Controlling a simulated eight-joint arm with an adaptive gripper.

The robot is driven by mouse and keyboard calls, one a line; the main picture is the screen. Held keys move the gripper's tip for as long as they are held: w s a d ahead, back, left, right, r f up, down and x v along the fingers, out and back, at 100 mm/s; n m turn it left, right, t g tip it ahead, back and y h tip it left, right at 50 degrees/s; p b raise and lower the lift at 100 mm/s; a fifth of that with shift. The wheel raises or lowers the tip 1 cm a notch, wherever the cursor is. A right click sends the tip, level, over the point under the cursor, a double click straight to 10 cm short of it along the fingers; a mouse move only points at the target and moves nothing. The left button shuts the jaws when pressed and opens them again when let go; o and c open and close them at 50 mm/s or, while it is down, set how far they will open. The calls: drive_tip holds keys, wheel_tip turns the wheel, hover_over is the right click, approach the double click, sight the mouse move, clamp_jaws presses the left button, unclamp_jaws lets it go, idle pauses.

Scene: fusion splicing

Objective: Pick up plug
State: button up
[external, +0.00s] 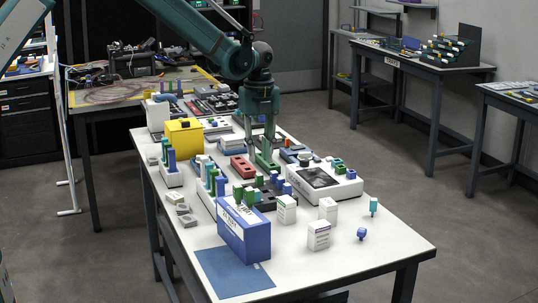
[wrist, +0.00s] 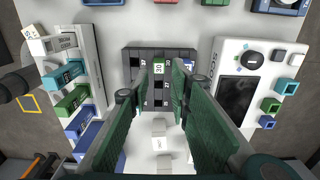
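Several coloured plugs are in view, and I cannot tell which one is meant. Teal, green and blue plugs (wrist: 71,101) stand in a white rack (wrist: 92,60) on the left. In the external view, a teal plug (external: 373,205) and a blue plug (external: 361,234) lie loose at the table's right front. My gripper (wrist: 161,78) is open with nothing visible between its green fingers; they hide part of the block.
A white device (external: 340,190) with a dark screen stands right of the block. Small white boxes (external: 318,236) stand in front, beside a blue box (external: 244,232). A yellow box (external: 184,138) is at the back left. The table's right front corner (external: 400,249) is mostly clear.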

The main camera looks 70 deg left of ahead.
sight(259, 174)
drive_tip(key=shift+f, duration=1.3)
drive_tip(key=shift+s+f, duration=0.1)
drive_tip(key=shift+f, duration=2.5)
drive_tip(key=c, duration=0.5)
